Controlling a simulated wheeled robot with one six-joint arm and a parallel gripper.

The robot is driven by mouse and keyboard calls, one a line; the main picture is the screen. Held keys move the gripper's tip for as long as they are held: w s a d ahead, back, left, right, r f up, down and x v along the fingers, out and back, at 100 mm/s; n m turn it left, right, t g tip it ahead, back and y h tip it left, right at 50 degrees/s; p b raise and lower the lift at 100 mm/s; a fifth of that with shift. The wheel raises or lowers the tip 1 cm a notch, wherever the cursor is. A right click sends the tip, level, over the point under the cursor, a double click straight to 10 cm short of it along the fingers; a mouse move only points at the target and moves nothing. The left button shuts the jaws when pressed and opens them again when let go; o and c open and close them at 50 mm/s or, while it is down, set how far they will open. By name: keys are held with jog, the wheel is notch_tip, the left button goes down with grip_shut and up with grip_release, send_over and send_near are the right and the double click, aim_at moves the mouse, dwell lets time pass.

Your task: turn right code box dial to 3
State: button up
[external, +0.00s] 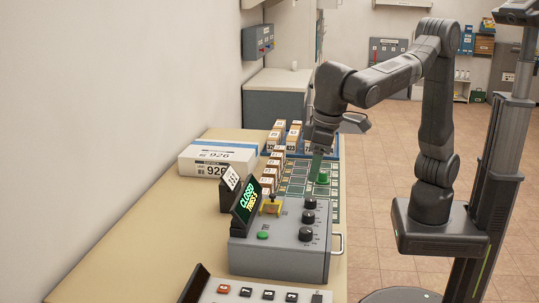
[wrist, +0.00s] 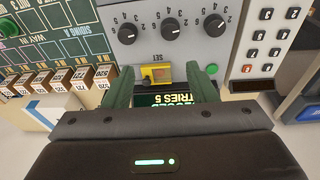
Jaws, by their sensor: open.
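The grey code box (external: 285,248) stands on the counter, with three black dials along its edge. Upright to its upside-down lettering, its right dial is the leftmost one in the wrist view (wrist: 127,33) and the farthest one in the external view (external: 310,203). The middle dial (wrist: 171,27) and left dial (wrist: 213,25) are beside it. I cannot read the right dial's setting for certain. My gripper (external: 318,166) points down beyond the box. In the wrist view its green fingers (wrist: 167,72) are apart and empty, short of the dials.
The tilted display (external: 250,203) reads CLOSED, TRIES 5. A yellow SET switch (wrist: 156,76) and a green button (external: 262,235) are on the box. A sorting board (wrist: 60,40) with labelled blocks lies beyond. A keypad (wrist: 268,42) is nearer the external camera. A white carton (external: 218,158) stands behind.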

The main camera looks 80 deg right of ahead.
jog(key=r+g, duration=0.2)
send_over(310, 199)
jog(key=shift+y, duration=0.3)
notch_tip(310, 199, down, 14)
jog(key=shift+s+b, duration=0.1)
jog(key=shift+b, duration=0.2)
jog(key=c, duration=1)
jog(key=shift+n, duration=0.6)
jog(key=n+p, duration=0.1)
jog(key=n, duration=0.1)
jog(key=shift+r+n, duration=0.1)
jog(key=shift+n, duration=0.3)
jog(key=shift+n+p, duration=0.45)
jog(key=shift+n, duration=1.65)
